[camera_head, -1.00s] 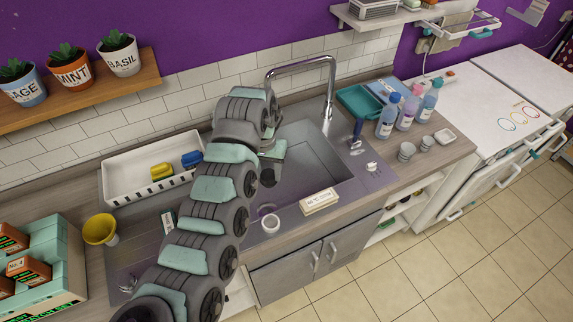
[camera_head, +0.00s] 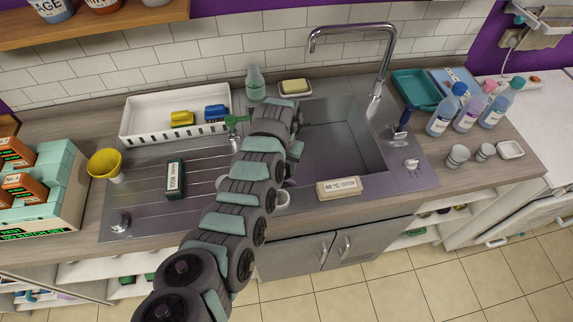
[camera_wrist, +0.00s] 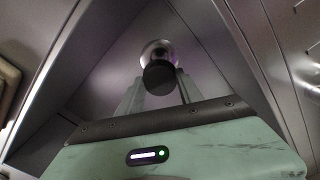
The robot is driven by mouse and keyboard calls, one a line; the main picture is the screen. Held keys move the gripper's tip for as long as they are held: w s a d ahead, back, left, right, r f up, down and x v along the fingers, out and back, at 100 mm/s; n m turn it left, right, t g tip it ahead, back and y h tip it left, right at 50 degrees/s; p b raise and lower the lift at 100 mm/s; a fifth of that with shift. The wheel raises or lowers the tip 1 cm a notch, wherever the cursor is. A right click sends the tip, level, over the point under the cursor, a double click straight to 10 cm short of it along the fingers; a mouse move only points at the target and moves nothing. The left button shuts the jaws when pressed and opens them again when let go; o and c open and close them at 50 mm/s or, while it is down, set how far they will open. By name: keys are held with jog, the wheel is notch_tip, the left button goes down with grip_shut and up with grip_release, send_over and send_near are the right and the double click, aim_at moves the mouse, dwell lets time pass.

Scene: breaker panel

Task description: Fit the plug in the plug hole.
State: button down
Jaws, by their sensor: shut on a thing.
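In the wrist view my gripper (camera_wrist: 165,92) points down into the sink (camera_wrist: 95,85). Its two pale fingers are shut on a dark round plug (camera_wrist: 159,75). A shiny round metal rim, which looks like the plug hole (camera_wrist: 157,48), shows just behind the plug and is partly covered by it. I cannot tell how large the gap between plug and hole is. In the head view the steel sink (camera_head: 345,145) is at the centre, and my arm reaches to its left side. The arm hides the fingertips, the plug and the hole there.
A tall faucet (camera_head: 378,75) stands behind the sink. A white tray (camera_head: 150,137) with sponges and a dark green box (camera_head: 175,180) lie to the left. A labelled block (camera_head: 339,187) sits on the front rim. Several bottles (camera_head: 468,110) stand at the right.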

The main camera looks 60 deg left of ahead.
aim_at(285, 178)
jog(key=shift+p, duration=0.35)
jog(key=shift+f+b, duration=2.05)
jog(key=shift+f, duration=1.5)
jog(key=shift+f+b, duration=0.7)
jog(key=shift+f, duration=0.75)
jog(key=c, duration=0.7)
grip_release()
jog(key=shift+w+r, duration=0.1)
jog(key=shift+r, duration=0.45)
notch_tip(285, 178, up, 10)
jog(key=shift+f, duration=0.1)
